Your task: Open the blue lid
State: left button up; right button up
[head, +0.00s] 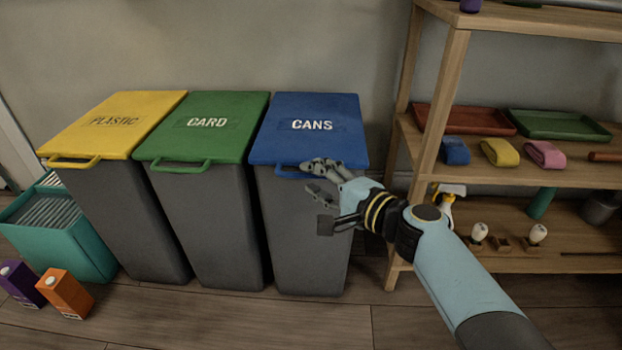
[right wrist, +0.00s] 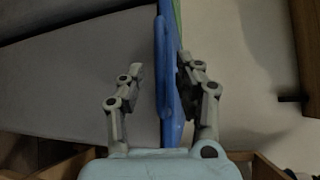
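The blue lid (head: 312,130), marked CANS, lies flat and closed on the rightmost grey bin (head: 305,235). Its handle is at the front edge, partly hidden by my right gripper (head: 322,180). In the right wrist view, the lid's blue edge and handle (right wrist: 168,85) stand between the two fingers of the right gripper (right wrist: 160,85). The fingers are apart, with a gap on the left side; the right finger is very close to the blue part, and I cannot tell if it touches. My left gripper is not in view.
Bins with a green CARD lid (head: 207,125) and a yellow PLASTIC lid (head: 115,122) stand to the left. A wooden shelf (head: 430,150) stands close on the right. A teal crate (head: 75,245) and two cartons (head: 65,292) are on the floor at left.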

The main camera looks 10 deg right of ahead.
jog(key=shift+x, duration=0.95)
jog(key=shift+c, duration=0.4)
jog(key=shift+s, duration=0.1)
grip_shut()
